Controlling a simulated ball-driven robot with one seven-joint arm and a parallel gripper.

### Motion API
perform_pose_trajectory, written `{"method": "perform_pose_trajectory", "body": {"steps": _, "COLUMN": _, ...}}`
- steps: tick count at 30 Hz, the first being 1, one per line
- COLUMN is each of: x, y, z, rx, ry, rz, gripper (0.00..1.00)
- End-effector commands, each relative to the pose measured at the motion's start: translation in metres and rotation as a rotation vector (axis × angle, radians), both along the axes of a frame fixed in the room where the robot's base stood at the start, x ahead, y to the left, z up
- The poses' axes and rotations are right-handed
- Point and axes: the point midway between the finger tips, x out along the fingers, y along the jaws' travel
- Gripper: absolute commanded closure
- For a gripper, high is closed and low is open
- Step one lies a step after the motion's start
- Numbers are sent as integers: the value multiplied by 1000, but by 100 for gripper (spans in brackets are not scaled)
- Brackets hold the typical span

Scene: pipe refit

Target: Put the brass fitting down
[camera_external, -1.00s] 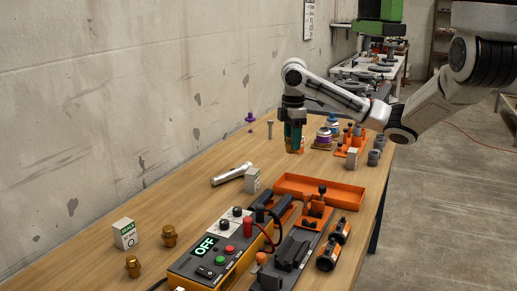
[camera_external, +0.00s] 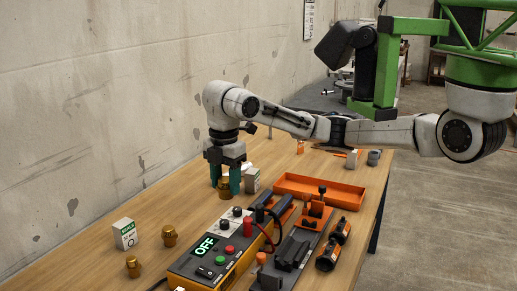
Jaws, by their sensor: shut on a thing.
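My gripper (camera_external: 225,180) points down at the middle of the wooden table, its teal fingers shut on a brass fitting (camera_external: 225,189). The fitting's lower part shows between the fingertips, close to the tabletop; I cannot tell if it touches. Two other brass fittings stand upright at the left front, one (camera_external: 169,236) by the white box and one (camera_external: 133,266) nearer the camera.
A white box with a green label (camera_external: 125,233) stands left, and another white box (camera_external: 252,180) stands just right of my gripper. Bare wood (camera_external: 185,205) lies left of my gripper.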

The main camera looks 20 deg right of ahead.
Motion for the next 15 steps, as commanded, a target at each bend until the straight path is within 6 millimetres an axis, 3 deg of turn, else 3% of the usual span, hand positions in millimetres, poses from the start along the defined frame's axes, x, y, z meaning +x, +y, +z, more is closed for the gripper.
{"method": "perform_pose_trajectory", "body": {"steps": 11, "x": 60, "y": 40, "z": -37, "rx": -1, "ry": 3, "rz": -4, "gripper": 86}}
{"method": "perform_pose_trajectory", "body": {"steps": 15, "x": 78, "y": 51, "z": -65, "rx": -3, "ry": 6, "rz": -3, "gripper": 86}}
